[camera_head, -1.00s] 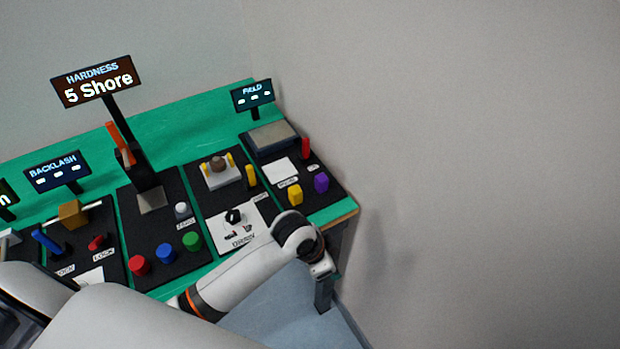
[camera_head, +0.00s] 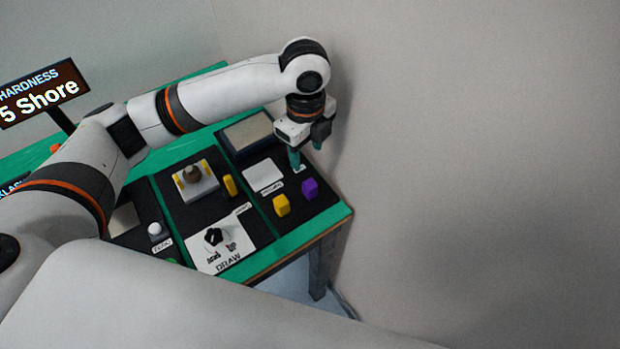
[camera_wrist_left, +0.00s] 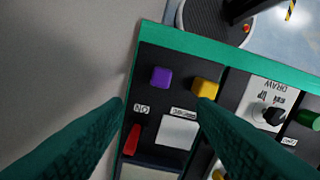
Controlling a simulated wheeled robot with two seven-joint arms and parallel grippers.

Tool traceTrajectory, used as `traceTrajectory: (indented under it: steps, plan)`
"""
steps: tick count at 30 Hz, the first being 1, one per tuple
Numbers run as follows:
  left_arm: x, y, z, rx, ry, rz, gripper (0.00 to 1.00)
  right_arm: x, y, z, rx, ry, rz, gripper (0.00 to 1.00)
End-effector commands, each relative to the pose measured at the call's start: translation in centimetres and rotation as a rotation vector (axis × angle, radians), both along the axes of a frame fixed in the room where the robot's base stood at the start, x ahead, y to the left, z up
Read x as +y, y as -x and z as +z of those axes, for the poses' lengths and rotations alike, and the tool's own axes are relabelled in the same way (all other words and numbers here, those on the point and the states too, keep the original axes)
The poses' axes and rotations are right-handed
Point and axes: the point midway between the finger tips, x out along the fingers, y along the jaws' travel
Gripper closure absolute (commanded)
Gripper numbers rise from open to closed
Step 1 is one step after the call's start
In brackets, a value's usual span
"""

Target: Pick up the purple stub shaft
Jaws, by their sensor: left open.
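The purple stub shaft (camera_head: 310,188) stands on the black panel at the right end of the green table, beside a yellow block (camera_head: 281,205). It also shows in the left wrist view (camera_wrist_left: 161,78), beyond and between the two green fingers. My left gripper (camera_head: 306,158) is open and empty, pointing down over the far part of that panel, behind the purple stub shaft and apart from it. The yellow block also shows in the left wrist view (camera_wrist_left: 204,87). My right gripper is not in view.
A red lever (camera_wrist_left: 132,140) and a white plate (camera_wrist_left: 178,131) are on the same panel. A grey-topped box (camera_head: 247,133) stands at the back. A DRAW panel (camera_head: 217,246) with a black knob lies to the left. The wall is close on the right.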

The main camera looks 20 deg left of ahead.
Motion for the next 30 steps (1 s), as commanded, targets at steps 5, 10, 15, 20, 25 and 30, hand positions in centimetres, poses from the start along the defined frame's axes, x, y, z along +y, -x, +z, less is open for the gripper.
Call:
traceTrajectory:
  steps: [5,10,15,20,25,30]
  plan:
    - [0.0,0.1,-3.1,0.005,-0.001,0.003,0.48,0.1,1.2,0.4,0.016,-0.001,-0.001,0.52]
    - [0.0,0.1,-5.5,0.002,0.000,0.003,0.48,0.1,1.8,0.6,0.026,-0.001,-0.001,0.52]
    - [-0.1,0.1,-6.6,0.001,0.000,0.003,0.48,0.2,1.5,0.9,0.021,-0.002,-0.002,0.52]
    - [-0.5,0.4,-8.8,0.004,-0.001,0.003,0.48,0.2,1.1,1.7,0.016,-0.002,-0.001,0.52]
    - [-0.6,0.4,-11.0,0.001,0.001,0.002,0.48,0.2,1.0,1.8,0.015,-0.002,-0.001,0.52]
    - [-0.6,0.3,-11.5,-0.002,0.001,0.002,0.48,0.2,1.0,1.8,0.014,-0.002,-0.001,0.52]
